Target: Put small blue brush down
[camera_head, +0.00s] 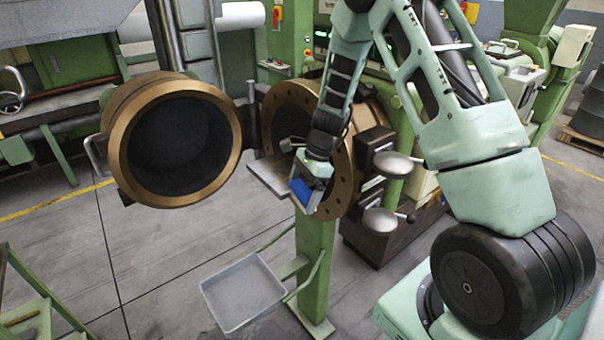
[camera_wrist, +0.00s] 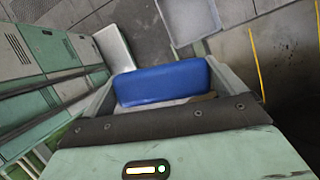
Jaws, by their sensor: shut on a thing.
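The small blue brush shows as a blue block (camera_wrist: 162,83) between the fingers of my gripper (camera_wrist: 160,90) in the wrist view. My gripper is shut on it. In the head view my gripper (camera_head: 308,190) is in front of the large bronze flange, with the blue brush (camera_head: 301,191) at its tip. The brush is held in the air, near a small grey ledge (camera_head: 268,178) to its left. The brush's lower part and any bristles are hidden.
A grey tray (camera_head: 242,293) is mounted low on the green post (camera_head: 316,262). An open bronze cylinder (camera_head: 118,148) swings out at left. The bronze flange (camera_head: 340,195) and two round grey plates (camera_head: 380,220) stand close to my arm.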

